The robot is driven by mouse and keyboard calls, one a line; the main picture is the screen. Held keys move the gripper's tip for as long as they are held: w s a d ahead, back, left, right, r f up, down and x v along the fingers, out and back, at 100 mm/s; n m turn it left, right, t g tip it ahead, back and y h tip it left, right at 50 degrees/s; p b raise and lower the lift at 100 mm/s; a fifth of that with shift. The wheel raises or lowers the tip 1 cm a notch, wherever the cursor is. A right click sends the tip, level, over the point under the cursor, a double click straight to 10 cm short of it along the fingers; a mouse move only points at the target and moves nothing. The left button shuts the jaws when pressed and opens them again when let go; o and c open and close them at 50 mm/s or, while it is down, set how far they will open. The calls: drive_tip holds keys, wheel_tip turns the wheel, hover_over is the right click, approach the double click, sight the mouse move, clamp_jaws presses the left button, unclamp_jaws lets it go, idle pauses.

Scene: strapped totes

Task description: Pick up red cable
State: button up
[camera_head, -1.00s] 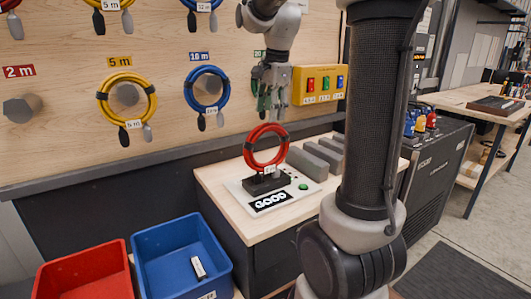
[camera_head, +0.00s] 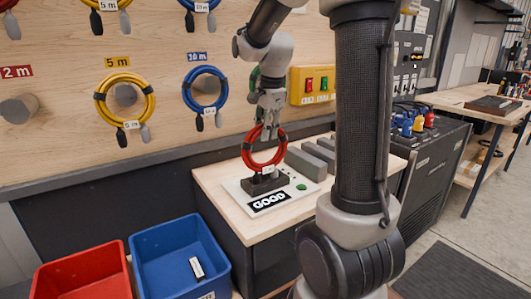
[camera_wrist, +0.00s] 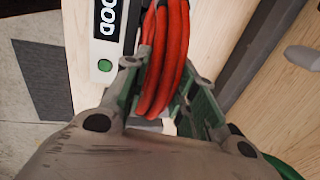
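The red cable (camera_head: 246,151) is a coiled loop standing upright in a dark holder (camera_head: 265,184) on a white tester with a "GOOD" sign (camera_head: 269,202). My gripper (camera_head: 269,132) points down at the top of the loop. In the wrist view the red cable (camera_wrist: 172,50) runs between the two green-padded fingers of my gripper (camera_wrist: 165,85). The fingers are apart on either side of the strands and look open; contact is not clear. The lower part of the loop is out of the wrist view.
Grey blocks (camera_head: 312,159) lie right of the tester on the wooden bench (camera_head: 215,183). A blue bin (camera_head: 150,247) and a red bin (camera_head: 75,270) stand at lower left. Yellow (camera_head: 100,101) and blue (camera_head: 188,90) cables hang on the wall. A yellow button box (camera_head: 315,87) is behind.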

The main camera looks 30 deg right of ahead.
drive_tip(key=shift+r, duration=0.1)
clamp_jaws()
drive_tip(key=shift+r, duration=0.3)
wheel_tip(320, 180, up, 9)
drive_tip(key=shift+r, duration=0.15)
